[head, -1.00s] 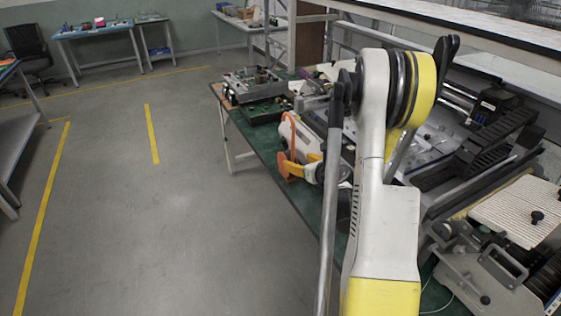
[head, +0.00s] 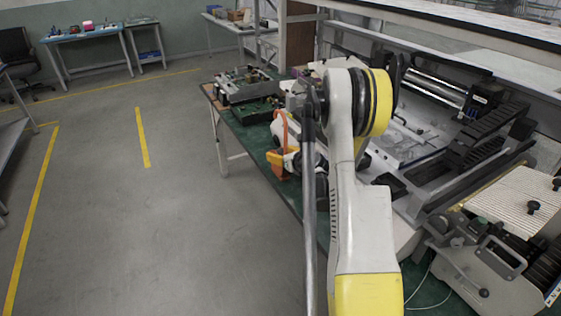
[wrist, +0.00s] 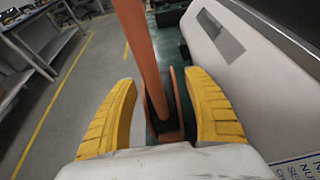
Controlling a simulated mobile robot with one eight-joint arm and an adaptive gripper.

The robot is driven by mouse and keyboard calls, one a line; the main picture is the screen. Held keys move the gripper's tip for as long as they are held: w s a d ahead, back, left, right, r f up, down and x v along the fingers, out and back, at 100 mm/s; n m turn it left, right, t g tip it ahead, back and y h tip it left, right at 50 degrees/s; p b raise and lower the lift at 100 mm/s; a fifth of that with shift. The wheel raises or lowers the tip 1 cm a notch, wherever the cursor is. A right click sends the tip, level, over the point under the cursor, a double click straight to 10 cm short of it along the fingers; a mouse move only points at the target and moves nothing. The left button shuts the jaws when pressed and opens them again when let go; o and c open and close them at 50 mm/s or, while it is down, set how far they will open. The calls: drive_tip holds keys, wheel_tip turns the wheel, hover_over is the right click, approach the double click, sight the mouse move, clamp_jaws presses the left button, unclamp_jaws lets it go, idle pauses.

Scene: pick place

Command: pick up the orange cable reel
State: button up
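The orange cable reel (head: 283,128) stands on the green table top, near its left edge, in the head view. Its upright orange bar and flat orange side (wrist: 174,105) fill the middle of the wrist view. My gripper (wrist: 161,77) has its two yellow fingers spread, one on each side of the orange part. Gaps show between the fingers and the orange, so it is open. In the head view my arm hides much of the gripper and part of the reel.
A pale machine housing (wrist: 240,65) stands close to the right finger. The green table (head: 259,150) carries electronics (head: 243,88) at its far end and black mechanical parts (head: 480,135) at right. Open grey floor (head: 180,220) lies to the left.

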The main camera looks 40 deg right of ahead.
clamp_jaws()
drive_tip(key=shift+r, duration=0.1)
